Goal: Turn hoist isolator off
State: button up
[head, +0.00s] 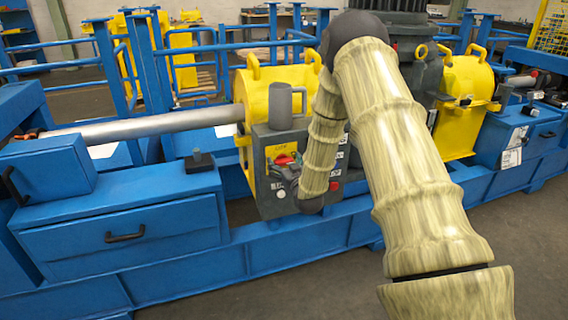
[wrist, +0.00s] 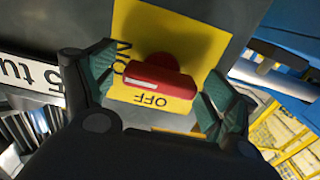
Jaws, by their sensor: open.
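The hoist isolator is a red rotary handle (wrist: 152,78) on a yellow plate (wrist: 190,38) marked ON and OFF. In the wrist view the handle lies roughly left to right, slightly tilted, with a white stripe towards its left end, near the ON letters; OFF is just below it. My gripper (wrist: 157,72) is open, one finger at each side of the handle, with gaps visible; contact is not clear. In the head view the isolator's red handle (head: 284,160) shows on the front of a grey box (head: 262,142), partly hidden by my gripper and arm.
A white button (head: 281,194) and a red button (head: 334,186) sit low on the box. A yellow housing (head: 262,88) is behind. A blue bench with a drawer (head: 125,237) is at left.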

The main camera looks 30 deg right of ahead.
jog(key=shift+w, duration=0.2)
jog(key=c, duration=1)
